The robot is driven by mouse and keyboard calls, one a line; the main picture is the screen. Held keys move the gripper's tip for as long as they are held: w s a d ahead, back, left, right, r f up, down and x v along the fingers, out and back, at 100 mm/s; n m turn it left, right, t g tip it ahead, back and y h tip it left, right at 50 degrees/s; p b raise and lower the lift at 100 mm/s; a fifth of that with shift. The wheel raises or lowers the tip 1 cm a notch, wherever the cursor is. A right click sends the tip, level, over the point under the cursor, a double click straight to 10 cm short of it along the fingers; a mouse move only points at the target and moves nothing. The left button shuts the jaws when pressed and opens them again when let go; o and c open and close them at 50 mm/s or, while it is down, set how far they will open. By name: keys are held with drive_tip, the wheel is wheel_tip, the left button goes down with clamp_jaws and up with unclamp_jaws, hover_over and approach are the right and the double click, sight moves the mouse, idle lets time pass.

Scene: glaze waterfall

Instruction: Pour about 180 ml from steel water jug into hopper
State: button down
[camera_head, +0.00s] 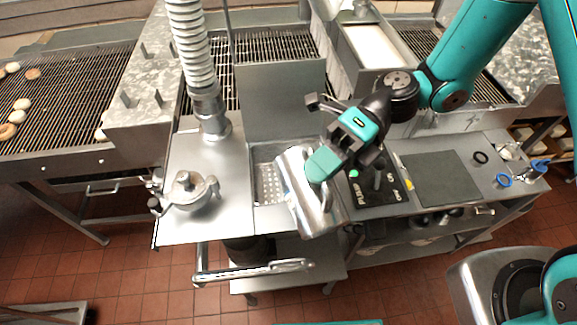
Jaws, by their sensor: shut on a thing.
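My gripper (322,166) is shut on the steel water jug (305,205), a shiny metal vessel. The gripper holds the jug tilted above the counter, in front of a square steel well (268,182) with a perforated plate. The well may be the hopper, but I cannot tell for sure. The jug and gripper hide the well's right part. I cannot see any stream of liquid, nor the level inside the jug.
A lidded steel pot (188,192) stands on the left counter near a ribbed hose (192,50). An upright steel panel (283,98) rises behind the well. A dark mat (438,178) lies on the right. Wire conveyors (60,98) run behind. A rail (255,270) juts out in front.

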drive_tip(key=shift+w+a+m, duration=0.25)
drive_tip(key=shift+w+m, duration=0.05)
drive_tip(key=shift+w, duration=0.45)
idle(0.4)
